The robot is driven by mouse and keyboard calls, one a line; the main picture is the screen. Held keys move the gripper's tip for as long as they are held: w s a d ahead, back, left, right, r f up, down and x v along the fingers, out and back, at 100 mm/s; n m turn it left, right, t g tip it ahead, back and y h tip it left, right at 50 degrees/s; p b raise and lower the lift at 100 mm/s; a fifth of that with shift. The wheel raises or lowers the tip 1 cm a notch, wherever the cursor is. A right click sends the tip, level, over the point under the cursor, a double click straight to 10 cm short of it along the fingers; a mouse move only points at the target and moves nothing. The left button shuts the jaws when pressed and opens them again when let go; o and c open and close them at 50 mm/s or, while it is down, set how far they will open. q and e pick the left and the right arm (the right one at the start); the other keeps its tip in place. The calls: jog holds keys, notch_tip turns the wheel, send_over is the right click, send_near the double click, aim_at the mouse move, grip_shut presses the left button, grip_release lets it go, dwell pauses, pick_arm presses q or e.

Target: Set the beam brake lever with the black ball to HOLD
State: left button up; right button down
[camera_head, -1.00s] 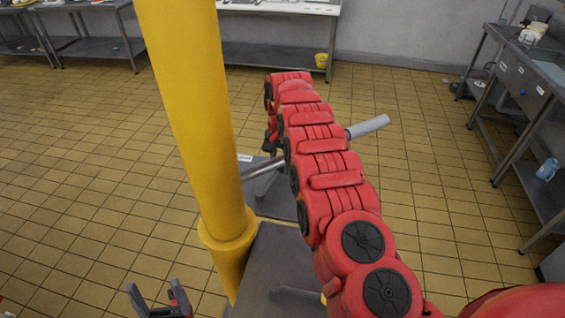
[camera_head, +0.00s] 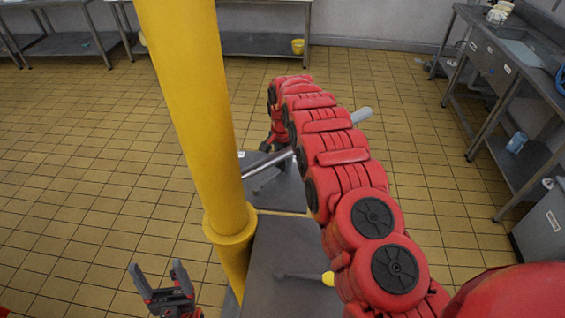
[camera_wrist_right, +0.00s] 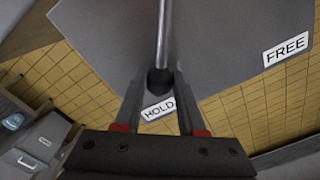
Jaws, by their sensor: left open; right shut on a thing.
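In the right wrist view, a thin metal lever rod (camera_wrist_right: 163,35) ends in a black ball (camera_wrist_right: 160,81). My right gripper (camera_wrist_right: 160,100) is shut on the ball, with a jaw on either side. The HOLD label (camera_wrist_right: 159,109) is right behind the ball and partly covered by a jaw. The FREE label (camera_wrist_right: 286,48) is well to the right on the same grey plate (camera_wrist_right: 225,45). In the head view, my right arm (camera_head: 335,155) reaches over the stand and hides much of the lever. My left gripper (camera_head: 162,284) is open and empty at the lower left.
A yellow post (camera_head: 190,110) stands between my arms. A second lever with a yellow ball (camera_head: 328,279) is on the near grey stand (camera_head: 285,250). A grey-ended bar (camera_head: 362,115) sticks out beyond my right arm. Tables and a sink bench (camera_head: 500,75) line the walls. The tiled floor left is clear.

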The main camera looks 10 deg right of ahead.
jog(key=c, duration=0.5)
grip_release()
jog(key=shift+s, duration=0.1)
jog(key=shift+r, duration=0.2)
notch_tip(320, 180, up, 5)
jog(key=shift+r+b, duration=0.1)
jog(key=shift+b, duration=0.3)
notch_tip(320, 180, up, 4)
jog(key=p, duration=0.2)
jog(key=shift+p, duration=0.4)
notch_tip(320, 180, up, 7)
jog(key=b, duration=0.3)
send_over(283, 164)
jog(key=shift+s+d+r, duration=0.1)
jog(key=shift+s+r, duration=0.1)
jog(key=shift+r, duration=0.2)
